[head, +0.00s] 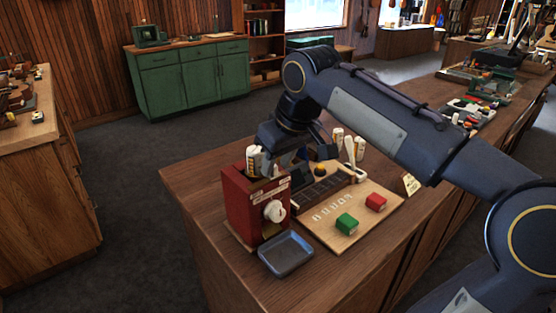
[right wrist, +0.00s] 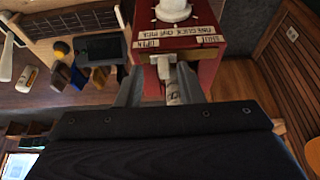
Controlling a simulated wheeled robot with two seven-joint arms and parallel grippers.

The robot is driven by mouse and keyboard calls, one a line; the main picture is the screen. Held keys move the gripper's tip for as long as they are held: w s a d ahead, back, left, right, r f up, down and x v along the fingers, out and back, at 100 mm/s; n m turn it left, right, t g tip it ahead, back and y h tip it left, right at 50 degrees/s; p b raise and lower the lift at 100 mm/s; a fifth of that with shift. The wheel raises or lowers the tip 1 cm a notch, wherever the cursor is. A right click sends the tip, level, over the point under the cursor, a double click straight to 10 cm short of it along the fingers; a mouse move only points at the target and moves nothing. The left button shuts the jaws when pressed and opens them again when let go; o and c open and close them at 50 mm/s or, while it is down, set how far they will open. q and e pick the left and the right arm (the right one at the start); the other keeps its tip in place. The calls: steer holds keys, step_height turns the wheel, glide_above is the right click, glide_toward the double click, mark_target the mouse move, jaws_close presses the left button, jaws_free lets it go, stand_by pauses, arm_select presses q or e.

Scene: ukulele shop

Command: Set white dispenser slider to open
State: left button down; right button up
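The red dispenser box (head: 240,206) stands on the wooden counter, with a round white knob (head: 275,211) on its labelled face. In the right wrist view, the red box (right wrist: 212,66) has a white slider (right wrist: 166,67) near the label OPEN, with SHUT at the other end. My right gripper (right wrist: 158,88) is above the dispenser. Its fingers are apart, one on each side of the slider's area; I cannot tell whether either touches it. In the head view, my right gripper (head: 287,158) partly hides the dispenser top. My left gripper is not in view.
A blue-grey tray (head: 286,254) sits in front of the dispenser. A light board (head: 352,228) with a green block (head: 346,223) and a red block (head: 376,202) lies to the right. The counter's front right is clear.

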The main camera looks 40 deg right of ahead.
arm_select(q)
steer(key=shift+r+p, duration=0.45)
arm_select(e)
steer(key=v, duration=0.7)
steer(key=shift+r, duration=0.4)
steer(key=shift+s, duration=0.15)
